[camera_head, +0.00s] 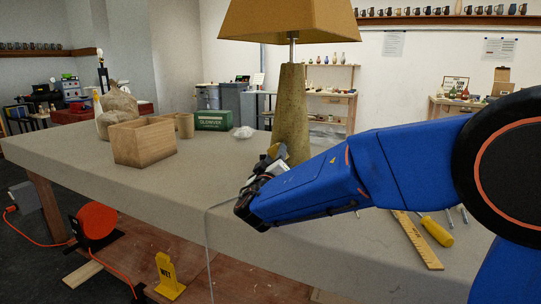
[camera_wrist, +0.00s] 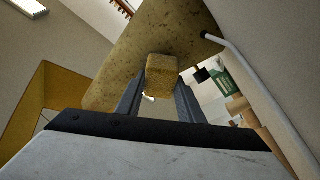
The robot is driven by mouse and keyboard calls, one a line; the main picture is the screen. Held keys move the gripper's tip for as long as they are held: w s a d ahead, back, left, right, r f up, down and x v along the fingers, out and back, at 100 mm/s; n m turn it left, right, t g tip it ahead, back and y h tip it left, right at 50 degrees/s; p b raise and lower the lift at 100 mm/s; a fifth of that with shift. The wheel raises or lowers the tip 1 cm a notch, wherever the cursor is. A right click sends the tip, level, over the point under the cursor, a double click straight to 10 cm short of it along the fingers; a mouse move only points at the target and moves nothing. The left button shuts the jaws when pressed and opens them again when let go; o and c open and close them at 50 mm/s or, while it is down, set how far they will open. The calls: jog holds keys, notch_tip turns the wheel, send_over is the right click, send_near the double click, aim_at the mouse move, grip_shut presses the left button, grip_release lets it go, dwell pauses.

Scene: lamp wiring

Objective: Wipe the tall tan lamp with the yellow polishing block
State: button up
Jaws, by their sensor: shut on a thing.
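The tall tan lamp (camera_head: 291,110) stands on the workbench in the head view, with a speckled tan base, a metal stem and a yellow-tan shade (camera_head: 290,20). Its speckled base (camera_wrist: 150,40) fills the upper middle of the wrist view. My gripper (camera_head: 272,160) is beside the lower part of the base, at its left front. In the wrist view it is shut on the yellow polishing block (camera_wrist: 161,75), which sits between the two fingers. The block's far side is close against the lamp base; I cannot tell whether they touch.
A wooden box (camera_head: 143,142), a sack (camera_head: 118,104), a green box (camera_head: 213,120) and a crumpled white thing (camera_head: 243,132) stand left of the lamp. A ruler (camera_head: 417,240) and a yellow-handled screwdriver (camera_head: 436,231) lie at right. The workbench (camera_head: 100,165) is clear at front left.

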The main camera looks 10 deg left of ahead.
jog(key=shift+s+d+f, duration=0.15)
jog(key=shift+s+d, duration=0.05)
jog(key=shift+d, duration=0.45)
jog(key=shift+s+d+f, duration=0.2)
jog(key=shift+d, duration=0.4)
jog(key=shift+s+d+f, duration=0.15)
jog(key=shift+s+d, duration=0.05)
jog(key=shift+d, duration=0.45)
jog(key=shift+s, duration=0.1)
jog(key=s+a+r, duration=0.1)
jog(key=s+a, duration=0.1)
jog(key=s, duration=0.3)
jog(key=shift+s, duration=0.25)
jog(key=shift+a+r, duration=0.15)
jog(key=s, duration=0.1)
jog(key=s+a, duration=0.1)
jog(key=shift+s+r, duration=0.2)
jog(key=shift+s, duration=0.15)
jog(key=shift+w, duration=0.1)
jog(key=w+d, duration=0.2)
jog(key=w, duration=0.4)
jog(key=shift+w+d, duration=0.35)
jog(key=shift+w, duration=0.05)
